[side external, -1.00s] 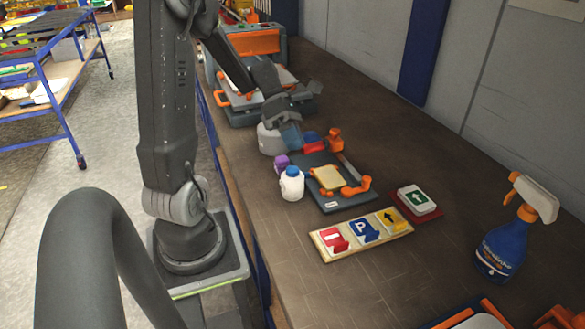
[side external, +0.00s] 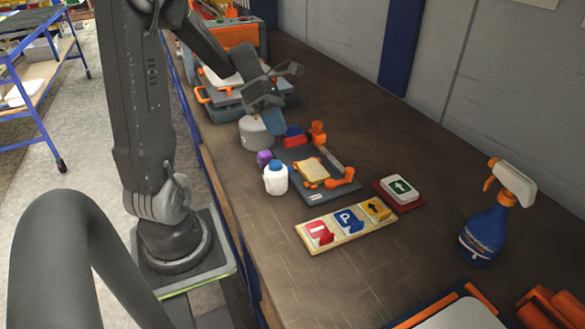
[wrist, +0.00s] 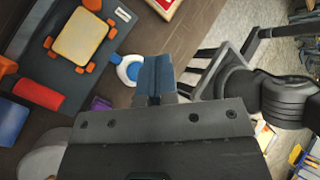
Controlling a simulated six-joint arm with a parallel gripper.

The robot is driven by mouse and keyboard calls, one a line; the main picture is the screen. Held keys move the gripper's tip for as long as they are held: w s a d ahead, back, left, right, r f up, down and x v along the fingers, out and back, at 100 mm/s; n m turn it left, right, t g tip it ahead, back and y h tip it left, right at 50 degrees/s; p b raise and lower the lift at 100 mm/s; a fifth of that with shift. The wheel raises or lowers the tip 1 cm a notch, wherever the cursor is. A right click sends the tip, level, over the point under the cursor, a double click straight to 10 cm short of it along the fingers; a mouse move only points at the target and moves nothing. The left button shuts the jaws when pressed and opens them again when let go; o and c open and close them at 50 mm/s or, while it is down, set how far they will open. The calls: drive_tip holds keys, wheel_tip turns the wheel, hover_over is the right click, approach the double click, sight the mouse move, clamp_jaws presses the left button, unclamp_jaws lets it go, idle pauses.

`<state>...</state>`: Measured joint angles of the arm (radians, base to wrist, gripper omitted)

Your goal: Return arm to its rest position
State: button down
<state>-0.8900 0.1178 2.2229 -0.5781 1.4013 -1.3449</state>
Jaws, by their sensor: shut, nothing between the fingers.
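My gripper (side external: 274,123) hangs above the far part of the bench, beside a grey round container, with its blue fingers shut and empty. In the wrist view the blue fingers (wrist: 153,76) are together, and a white bottle shows partly behind them. A wooden board (side external: 302,234) holds a red sign tile (side external: 318,233), a blue P tile (side external: 347,220) and a yellow arrow tile (side external: 376,209). A green arrow tile (side external: 399,187) lies on a red base (side external: 412,203) to the right of the board. My gripper is well apart from all these tiles.
The grey container (side external: 255,134), white bottle (side external: 276,179) and purple piece (side external: 264,158) stand close to my gripper. A dark fixture with orange clamps (side external: 325,193) is in front of it. A blue spray bottle (side external: 487,235) stands at right. The bench's near middle is clear.

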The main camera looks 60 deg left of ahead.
drive_tip(key=s+d+r+m+t+y, duration=0.2)
drive_tip(key=d+m, duration=0.6)
drive_tip(key=m, duration=0.6)
drive_tip(key=s+d+r+m+t+y, duration=0.1)
drive_tip(key=s+d+r+m+y, duration=0.3)
drive_tip(key=m, duration=1)
drive_tip(key=d+y, duration=0.2)
drive_tip(key=d, duration=0.2)
drive_tip(key=shift+d+r+m+t+y, duration=0.15)
drive_tip(key=shift+d+m+t+y, duration=0.05)
drive_tip(key=shift+m+t+y, duration=0.2)
